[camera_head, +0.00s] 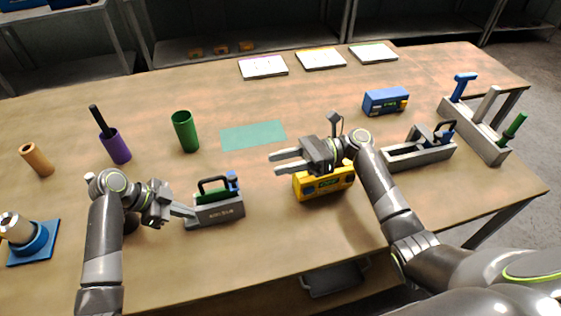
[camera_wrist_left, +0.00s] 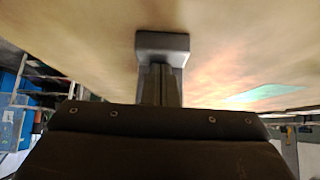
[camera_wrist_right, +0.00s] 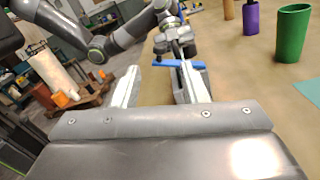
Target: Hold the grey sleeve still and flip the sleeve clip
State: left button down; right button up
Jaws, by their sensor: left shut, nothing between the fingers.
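The grey sleeve (camera_head: 218,212) stands on the table in front, left of centre, with a green block and a black handle in its top. The blue sleeve clip (camera_head: 233,182) stands up at its right end. The sleeve's end is ahead of the fingers in the left wrist view (camera_wrist_left: 162,43). My right gripper (camera_head: 272,163) is open and empty, above and right of the sleeve.
A yellow box (camera_head: 322,187) stands below my right gripper. A green cup (camera_head: 185,132), purple cup (camera_head: 117,147) and teal mat (camera_head: 253,135) lie behind the sleeve. A grey tray (camera_head: 420,156) and blue box (camera_head: 386,102) are at right. The table front is mostly clear.

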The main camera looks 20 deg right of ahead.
jog(key=c, duration=0.5)
jog(key=shift+w+r+m, duration=0.1)
jog(key=shift+m, duration=0.4)
jog(key=shift+c, duration=1)
jog(key=shift+r+m, duration=0.1)
jog(key=shift+m, duration=0.4)
grip_shut()
notch_tip(320, 180, up, 6)
jog(key=w+m+g+h, duration=0.1)
jog(key=w+m+h, duration=0.15)
jog(key=m, duration=3.25)
jog(key=s+a+f, duration=0.2)
jog(key=a+f, duration=0.3)
jog(key=a, duration=0.4)
jog(key=shift+s+a+y, duration=0.15)
jog(key=shift+s+y, duration=0.15)
jog(key=shift+y, duration=0.05)
